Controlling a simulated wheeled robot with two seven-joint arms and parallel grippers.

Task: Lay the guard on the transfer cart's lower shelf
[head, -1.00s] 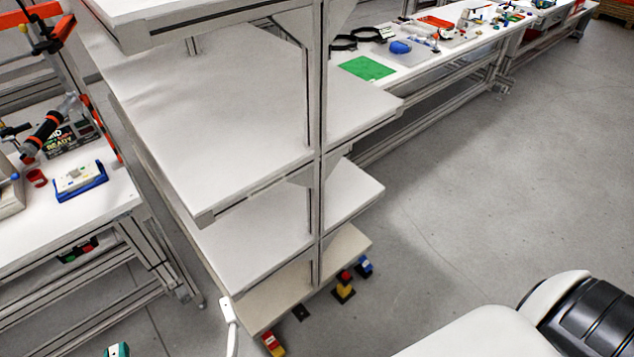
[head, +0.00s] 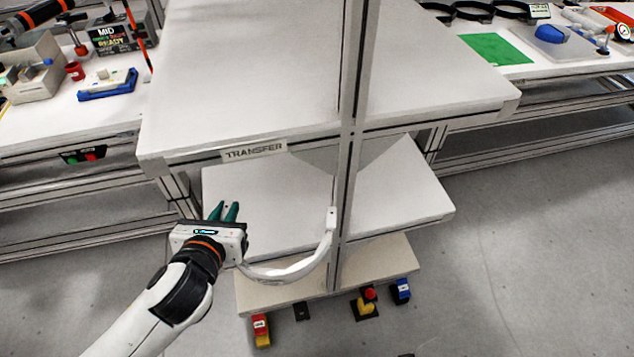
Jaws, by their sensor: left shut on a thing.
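The guard (head: 290,274) is a thin white curved band with a small block at its right end. My left gripper (head: 223,212), with teal fingertips, is shut on it near its left end, where my gripper partly hides the band. The transfer cart's lower shelf (head: 400,190) is a white board below the larger shelf labelled TRANSFER. The fingertips and the guard's right end overlap this shelf in the picture, while the band's middle hangs in front of its near edge. I cannot tell whether the guard touches the shelf. My right gripper is not in view.
The TRANSFER shelf (head: 250,90) overhangs the lower shelf. A grey upright post (head: 347,170) stands close to the guard's right end. The visible part of the lower shelf is bare.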

